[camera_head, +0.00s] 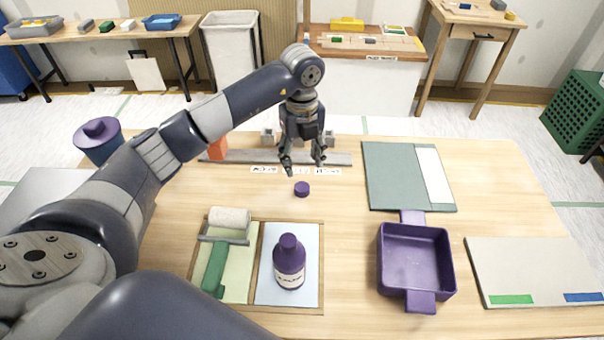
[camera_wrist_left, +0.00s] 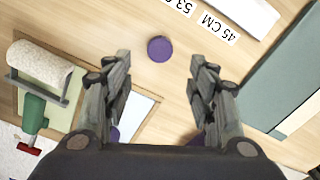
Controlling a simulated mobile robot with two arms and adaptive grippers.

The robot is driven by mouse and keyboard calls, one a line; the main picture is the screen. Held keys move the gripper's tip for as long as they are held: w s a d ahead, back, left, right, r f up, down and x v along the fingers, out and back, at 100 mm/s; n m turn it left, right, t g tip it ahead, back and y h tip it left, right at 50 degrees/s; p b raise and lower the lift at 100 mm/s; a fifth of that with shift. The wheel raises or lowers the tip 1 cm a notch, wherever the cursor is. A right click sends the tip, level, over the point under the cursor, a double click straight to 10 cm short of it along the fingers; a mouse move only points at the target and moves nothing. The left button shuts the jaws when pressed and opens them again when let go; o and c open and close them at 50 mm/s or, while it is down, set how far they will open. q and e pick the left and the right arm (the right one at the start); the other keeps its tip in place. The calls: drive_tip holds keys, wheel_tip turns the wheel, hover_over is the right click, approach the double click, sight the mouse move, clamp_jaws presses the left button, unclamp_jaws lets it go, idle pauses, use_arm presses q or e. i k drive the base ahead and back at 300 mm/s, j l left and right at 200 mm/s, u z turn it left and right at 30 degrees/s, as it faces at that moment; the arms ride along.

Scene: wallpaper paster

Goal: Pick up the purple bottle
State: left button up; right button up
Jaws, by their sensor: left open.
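The purple bottle (camera_head: 289,264) stands upright on the light blue right section of a wooden tray (camera_head: 258,268), with a white label on its front. In the left wrist view it is mostly hidden behind my fingers. My left gripper (camera_head: 304,168) is open and empty, above the table behind the bottle and apart from it. A small purple round cap-like piece (camera_head: 302,189) lies on the table just in front of the gripper. It also shows between the open fingers in the left wrist view (camera_wrist_left: 160,49). My right gripper is not in view.
A paint roller with a green handle (camera_head: 214,267) lies in the tray's left section. A purple box with handles (camera_head: 415,262) stands right of the tray. A green-grey board (camera_head: 393,177) and a pale board (camera_head: 528,270) lie farther right. A grey rail (camera_head: 240,157) runs behind the gripper.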

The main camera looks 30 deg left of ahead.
sight(289, 254)
drive_tip(key=k+l, duration=0.25)
drive_tip(key=l, duration=0.15)
drive_tip(key=k+l, duration=0.25)
drive_tip(key=l, duration=0.2)
drive_tip(key=k+l, duration=0.25)
drive_tip(key=l, duration=0.15)
drive_tip(key=k+l, duration=0.25)
drive_tip(key=l, duration=0.2)
